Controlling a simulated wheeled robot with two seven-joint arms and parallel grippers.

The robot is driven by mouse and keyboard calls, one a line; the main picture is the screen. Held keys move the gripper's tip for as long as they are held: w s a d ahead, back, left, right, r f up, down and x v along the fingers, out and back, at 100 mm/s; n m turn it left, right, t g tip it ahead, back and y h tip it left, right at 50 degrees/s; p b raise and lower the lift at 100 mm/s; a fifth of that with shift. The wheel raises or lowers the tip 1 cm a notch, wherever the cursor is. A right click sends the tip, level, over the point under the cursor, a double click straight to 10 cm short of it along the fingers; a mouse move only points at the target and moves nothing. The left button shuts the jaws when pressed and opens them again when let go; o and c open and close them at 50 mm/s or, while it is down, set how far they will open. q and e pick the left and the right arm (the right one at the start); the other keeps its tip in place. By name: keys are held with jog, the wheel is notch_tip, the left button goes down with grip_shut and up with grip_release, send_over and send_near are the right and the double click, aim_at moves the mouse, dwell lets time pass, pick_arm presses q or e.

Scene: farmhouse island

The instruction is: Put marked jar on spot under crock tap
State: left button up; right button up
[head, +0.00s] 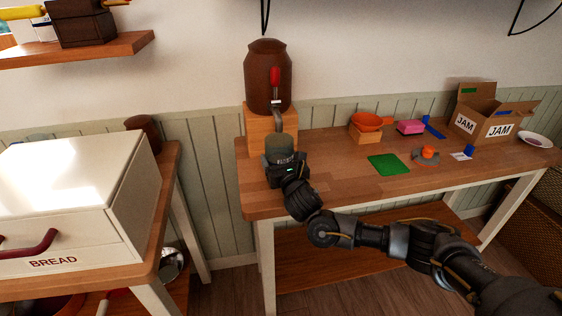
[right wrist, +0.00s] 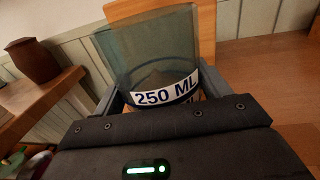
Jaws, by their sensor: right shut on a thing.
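The marked jar (right wrist: 150,55) is clear greenish glass with a "250 ML" label, seen in the right wrist view between the fingers of my right gripper (right wrist: 160,100). In the head view the jar (head: 280,143) is in front of the wooden block (head: 257,128), below the tap (head: 276,100) of the brown crock (head: 266,75). My right gripper (head: 282,160) is shut on the jar there. The tap has a red handle. I cannot tell whether the jar touches the table, and the spot under the tap is hidden. My left gripper is not in view.
The wooden table (head: 330,150) holds a green mat (head: 389,164), an orange bowl (head: 367,121), a pink box (head: 411,127), an orange-topped item (head: 428,153) and a JAM carton (head: 490,118). A white bread box (head: 70,195) stands at left. The tabletop between block and mat is clear.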

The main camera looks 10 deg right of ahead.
jog(key=shift+f, duration=0.55)
dwell(0.5)
jog(key=o, duration=1.3)
jog(key=shift+c, duration=0.2)
jog(key=shift+o, duration=0.4)
jog(key=shift+f, duration=0.1)
jog(key=s+d, duration=0.1)
jog(key=s, duration=1.3)
jog(key=shift+d, duration=0.1)
